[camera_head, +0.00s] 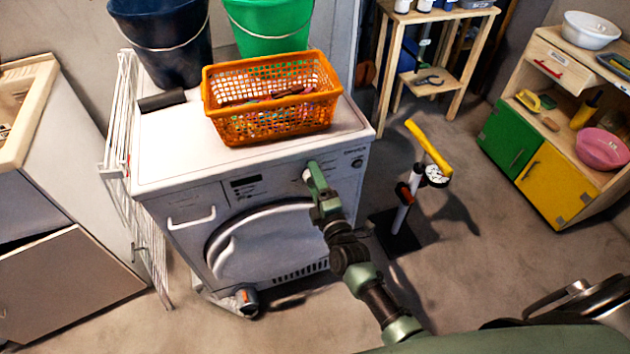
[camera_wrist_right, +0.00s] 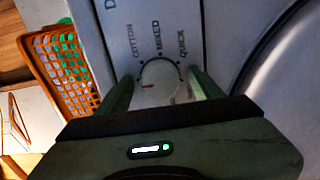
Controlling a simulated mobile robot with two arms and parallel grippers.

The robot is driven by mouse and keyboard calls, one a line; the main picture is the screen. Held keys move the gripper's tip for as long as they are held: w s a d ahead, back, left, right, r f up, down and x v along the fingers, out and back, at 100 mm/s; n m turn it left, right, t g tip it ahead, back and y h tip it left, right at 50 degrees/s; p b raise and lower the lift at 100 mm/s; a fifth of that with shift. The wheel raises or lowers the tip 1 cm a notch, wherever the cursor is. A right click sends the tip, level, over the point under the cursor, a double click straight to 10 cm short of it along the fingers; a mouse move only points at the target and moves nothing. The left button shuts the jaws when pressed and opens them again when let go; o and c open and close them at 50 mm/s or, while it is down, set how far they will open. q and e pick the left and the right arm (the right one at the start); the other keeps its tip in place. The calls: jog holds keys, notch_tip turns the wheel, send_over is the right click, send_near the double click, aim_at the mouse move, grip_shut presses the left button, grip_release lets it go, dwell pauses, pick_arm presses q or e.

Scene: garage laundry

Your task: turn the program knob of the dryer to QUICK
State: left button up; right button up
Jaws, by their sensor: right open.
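The white dryer (camera_head: 185,150) stands at centre left in the head view. Its program knob (camera_wrist_right: 162,76) is a pale round dial in the right wrist view. The knob's red mark points to the left in that picture, away from the QUICK label (camera_wrist_right: 183,45). The labels COTTON (camera_wrist_right: 135,40) and MIXED (camera_wrist_right: 157,38) stand beside it; another label is partly hidden. My right gripper (camera_head: 313,172) is at the dryer's front panel, its open fingers on either side of the knob. I cannot tell if they touch it. My left gripper is not in view.
An orange basket (camera_head: 228,128) stands on the dryer, with a dark bucket (camera_head: 165,45) and a green bucket (camera_head: 270,25) behind. A white drying rack (camera_head: 122,150) is at its left. A yellow-handled stand (camera_head: 430,147) is on the floor at right.

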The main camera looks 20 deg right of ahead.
jog(key=c, duration=1.3)
jog(key=shift+c, duration=0.2)
jog(key=shift+m, duration=0.4)
jog(key=shift+f+m+b, duration=0.1)
jog(key=shift+m+b, duration=0.2)
jog(key=shift+m, duration=14.2)
